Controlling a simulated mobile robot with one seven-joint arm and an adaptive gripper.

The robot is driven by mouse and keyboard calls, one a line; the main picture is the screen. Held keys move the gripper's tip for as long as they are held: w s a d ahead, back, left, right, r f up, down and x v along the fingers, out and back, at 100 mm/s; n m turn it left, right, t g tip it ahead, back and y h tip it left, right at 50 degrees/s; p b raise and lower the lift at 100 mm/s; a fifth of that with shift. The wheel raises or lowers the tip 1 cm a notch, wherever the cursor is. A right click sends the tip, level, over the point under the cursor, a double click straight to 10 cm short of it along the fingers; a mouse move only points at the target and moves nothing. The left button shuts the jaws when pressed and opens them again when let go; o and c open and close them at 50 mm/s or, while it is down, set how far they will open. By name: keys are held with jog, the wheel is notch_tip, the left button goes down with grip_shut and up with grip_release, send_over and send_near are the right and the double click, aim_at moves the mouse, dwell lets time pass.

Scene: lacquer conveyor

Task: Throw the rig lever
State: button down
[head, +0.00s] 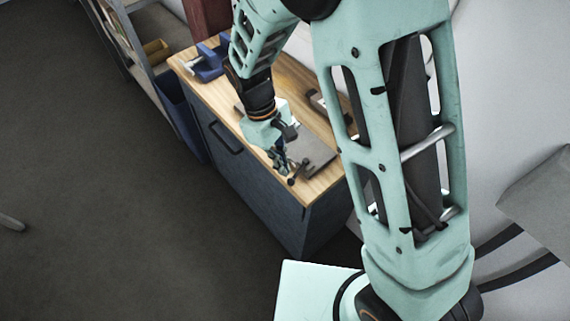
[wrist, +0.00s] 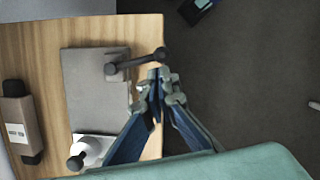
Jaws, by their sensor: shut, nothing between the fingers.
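The rig is a grey plate (wrist: 85,75) on a wooden worktop, and it also shows in the head view (head: 312,152). A dark lever (wrist: 138,63) with a round end knob runs from a small grey block on the plate to the plate's right side in the wrist view. The lever's knob (head: 292,181) shows near the worktop's front edge in the head view. My gripper (wrist: 160,78) is shut and empty. Its fingertips are beside the lever, just below it in the wrist view. I cannot tell whether they touch it.
A white round part (wrist: 92,148) with a dark knob stands at the plate's lower edge. A brown-grey block (wrist: 22,118) with a label lies left of the plate. Open floor (head: 120,220) lies left of the cabinet.

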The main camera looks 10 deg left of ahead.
jog(key=shift+s+d+f, duration=0.15)
jog(key=shift+d, duration=0.15)
jog(key=shift+s+d+n, duration=0.25)
jog(key=shift+n, duration=0.35)
jog(key=shift+s+d+n, duration=0.25)
jog(key=shift+d+n, duration=0.1)
jog(key=shift+n, duration=0.35)
jog(key=d+n+t, duration=0.1)
jog(key=n, duration=0.1)
jog(key=s+d+n+t+b, duration=0.1)
jog(key=n, duration=0.2)
jog(key=shift+d, duration=0.7)
jog(key=shift+s+d, duration=0.1)
